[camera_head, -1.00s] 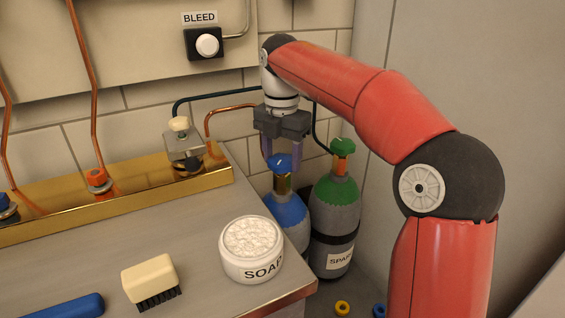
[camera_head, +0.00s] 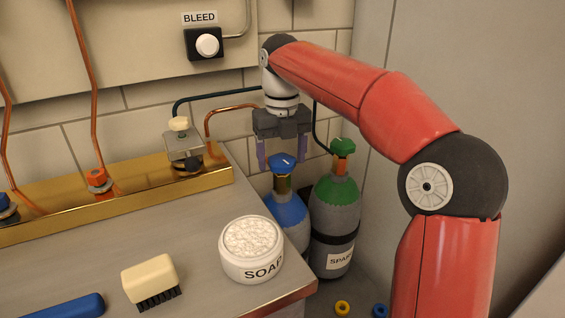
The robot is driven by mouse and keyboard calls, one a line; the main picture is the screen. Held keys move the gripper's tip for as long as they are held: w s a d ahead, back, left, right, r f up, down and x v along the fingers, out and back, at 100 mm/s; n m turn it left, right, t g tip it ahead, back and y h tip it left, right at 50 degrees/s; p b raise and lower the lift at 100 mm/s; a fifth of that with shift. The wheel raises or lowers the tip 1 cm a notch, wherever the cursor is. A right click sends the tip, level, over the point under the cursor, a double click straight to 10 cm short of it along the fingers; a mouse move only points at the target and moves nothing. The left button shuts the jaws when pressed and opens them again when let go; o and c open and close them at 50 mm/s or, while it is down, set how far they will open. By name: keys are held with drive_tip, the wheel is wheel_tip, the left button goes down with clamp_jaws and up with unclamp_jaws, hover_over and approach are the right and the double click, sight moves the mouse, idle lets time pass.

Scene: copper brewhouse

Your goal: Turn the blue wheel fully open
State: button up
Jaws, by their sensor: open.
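The blue wheel (camera_head: 282,163) sits on the brass valve at the top of a blue and grey cylinder (camera_head: 289,215). A white mark shows on the wheel's top. My gripper (camera_head: 282,156) points down over the wheel, with its fingers open, one to the left and one to the right. The left finger hangs beside the wheel's left side and the right finger stands off its right side. I cannot tell whether either finger touches the wheel. The lower part of the blue cylinder is hidden behind the counter and the soap tub.
A second cylinder with a green wheel (camera_head: 342,147) stands close on the right, labelled SPARE. A soap tub (camera_head: 251,250) and a brush (camera_head: 150,281) are on the counter (camera_head: 205,263). Hoses run behind my gripper. A grey wall (camera_head: 455,90) is at the right.

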sight(282, 159)
drive_tip(key=shift+r, duration=3)
drive_tip(key=shift+f, duration=0.1)
